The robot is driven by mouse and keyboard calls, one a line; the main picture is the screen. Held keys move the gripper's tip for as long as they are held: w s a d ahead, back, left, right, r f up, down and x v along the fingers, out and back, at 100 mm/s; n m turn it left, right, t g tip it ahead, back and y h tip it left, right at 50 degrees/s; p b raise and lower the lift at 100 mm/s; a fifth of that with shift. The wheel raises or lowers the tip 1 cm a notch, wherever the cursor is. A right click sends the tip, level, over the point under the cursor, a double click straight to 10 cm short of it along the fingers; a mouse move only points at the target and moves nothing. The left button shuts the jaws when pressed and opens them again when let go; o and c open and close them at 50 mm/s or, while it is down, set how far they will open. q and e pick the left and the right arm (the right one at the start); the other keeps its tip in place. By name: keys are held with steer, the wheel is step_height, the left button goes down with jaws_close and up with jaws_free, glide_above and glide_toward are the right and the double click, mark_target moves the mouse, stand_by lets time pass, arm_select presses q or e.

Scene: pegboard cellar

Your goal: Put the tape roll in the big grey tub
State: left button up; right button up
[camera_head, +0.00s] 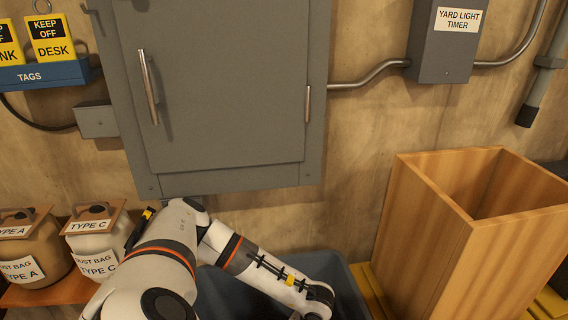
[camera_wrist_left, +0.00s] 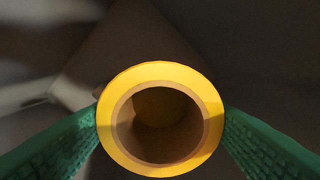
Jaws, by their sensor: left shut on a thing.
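The tape roll (camera_wrist_left: 160,73) is a yellow ring with a brown core, seen end-on in the left wrist view. My left gripper (camera_wrist_left: 160,118) is shut on it, with a green ribbed pad against each side. In the head view the roll and the left gripper are out of sight. The big grey tub (camera_head: 349,292) is a dark blue-grey open bin at the bottom middle of the head view. My left arm reaches across it and hides much of it. My right gripper is in neither view.
A tall open wooden box (camera_head: 420,235) stands right of the tub. Labelled dust-bag jars (camera_head: 95,245) stand at the left. A grey wall cabinet (camera_head: 225,90) hangs above the arm. A timer box (camera_head: 445,50) is on the wall at upper right.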

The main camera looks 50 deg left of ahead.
arm_select(q)
steer(key=f+b, duration=0.2)
steer(key=f, duration=0.3)
steer(key=f+b, duration=0.2)
steer(key=f, duration=0.2)
steer(key=f+b, duration=0.3)
steer(key=f, duration=0.2)
steer(key=shift+w+f, duration=0.25)
steer(key=shift+f, duration=0.1)
steer(key=shift+f+b, duration=0.3)
steer(key=shift+f, duration=1.75)
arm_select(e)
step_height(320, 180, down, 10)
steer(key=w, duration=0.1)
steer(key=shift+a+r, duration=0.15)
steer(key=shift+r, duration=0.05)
arm_select(q)
steer(key=shift+f, duration=0.25)
steer(key=o, duration=1)
steer(key=shift+r, duration=0.1)
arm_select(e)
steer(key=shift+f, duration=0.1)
